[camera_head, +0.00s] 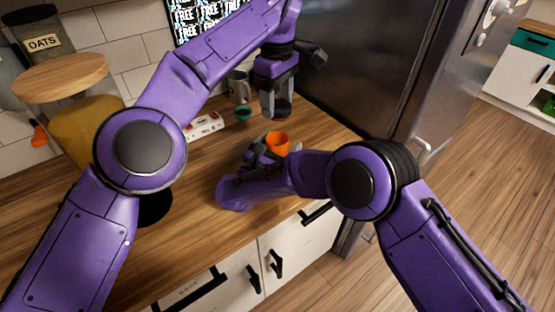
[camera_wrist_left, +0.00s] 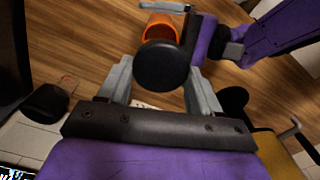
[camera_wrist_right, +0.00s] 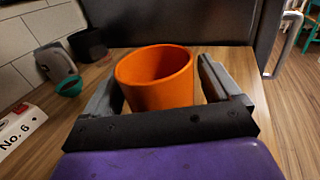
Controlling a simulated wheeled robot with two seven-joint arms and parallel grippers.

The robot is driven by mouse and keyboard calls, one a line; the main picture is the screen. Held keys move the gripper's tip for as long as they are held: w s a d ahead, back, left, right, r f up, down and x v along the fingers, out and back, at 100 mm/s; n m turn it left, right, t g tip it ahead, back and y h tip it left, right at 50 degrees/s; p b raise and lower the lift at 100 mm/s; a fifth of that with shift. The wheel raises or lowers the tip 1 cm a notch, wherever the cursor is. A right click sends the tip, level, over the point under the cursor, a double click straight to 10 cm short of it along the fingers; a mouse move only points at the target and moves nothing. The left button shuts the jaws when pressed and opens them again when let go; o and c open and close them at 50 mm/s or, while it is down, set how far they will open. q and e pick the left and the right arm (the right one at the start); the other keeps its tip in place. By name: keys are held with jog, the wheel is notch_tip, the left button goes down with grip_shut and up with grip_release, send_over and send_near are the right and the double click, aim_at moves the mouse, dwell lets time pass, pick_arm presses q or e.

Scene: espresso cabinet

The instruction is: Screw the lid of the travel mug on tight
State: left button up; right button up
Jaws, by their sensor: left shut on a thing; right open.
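The travel mug is an orange open-topped cup (camera_head: 277,143) near the counter's right side. In the right wrist view the mug (camera_wrist_right: 160,80) stands upright between the fingers of my right gripper (camera_wrist_right: 163,90), which is open around it. The lid is a round black disc (camera_wrist_left: 162,66), and my left gripper (camera_wrist_left: 160,78) is shut on it. In the head view the lid (camera_head: 282,109) hangs under my left gripper (camera_head: 278,103), above and behind the mug and apart from it. The lid's underside is hidden.
A small green bowl (camera_head: 242,113), a grey metal pitcher (camera_head: 238,86) and a white-and-red box (camera_head: 205,127) are near the wall. An amber container with a wooden top (camera_head: 85,125) stands left. The dark fridge (camera_head: 350,60) bounds the counter at the right.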

jog(key=shift+w+d, duration=0.2)
jog(key=shift+w, duration=0.1)
jog(key=c, duration=1.5)
pick_arm(q)
jog(key=shift+a+f, duration=0.1)
jog(key=shift+f, duration=2.45)
jog(key=shift+f, duration=0.85)
jog(key=shift+f, duration=0.6)
